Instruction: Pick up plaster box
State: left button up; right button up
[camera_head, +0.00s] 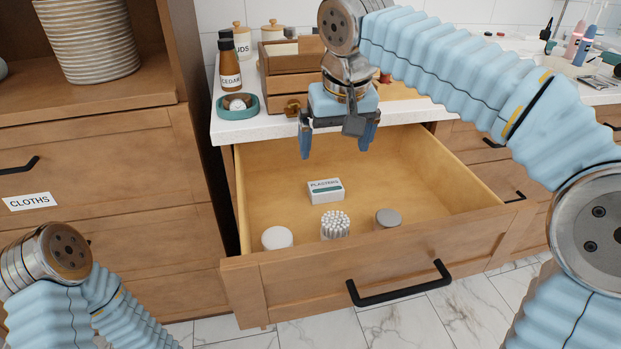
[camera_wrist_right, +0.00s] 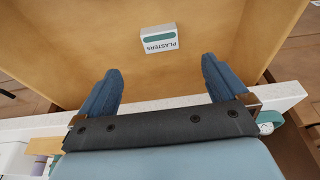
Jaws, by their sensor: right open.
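The plaster box (camera_head: 325,191) is a small white box with a green band and the word PLASTERS. It lies on the floor of the open wooden drawer (camera_head: 270,160). My right gripper (camera_head: 335,150) is open and empty, pointing down over the back of the drawer, above and behind the box. In the right wrist view the box (camera_wrist_right: 159,39) sits beyond the fingertips of the right gripper (camera_wrist_right: 162,80), roughly centred between them and apart from them. My left arm shows at the lower left of the head view, but its gripper is not visible.
In the drawer, a white round lid (camera_head: 277,238), a bundle of cotton swabs (camera_head: 335,224) and a grey round lid (camera_head: 388,217) stand near the front. A counter (camera_head: 232,127) holds a brown bottle (camera_head: 229,66), a teal dish (camera_head: 238,108) and wooden boxes behind the drawer.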

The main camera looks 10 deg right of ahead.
jog(key=b, duration=0.2)
send_over(326, 187)
jog(key=s, duration=0.2)
notch_tip(326, 187, down, 8)
jog(key=shift+a+r, duration=0.1)
jog(key=shift+w+x, duration=0.2)
jog(key=shift+x, duration=2.6)
pick_arm(q)
jog(key=shift+w+a+f, duration=0.25)
jog(key=shift+f, duration=0.3)
jog(key=shift+w+a+f, duration=0.2)
jog(key=shift+a+f, duration=0.05)
jog(key=shift+f, duration=0.25)
pick_arm(e)
jog(key=c, duration=1)
jog(key=shift+r, duration=0.15)
jog(key=shift+c, duration=0.2)
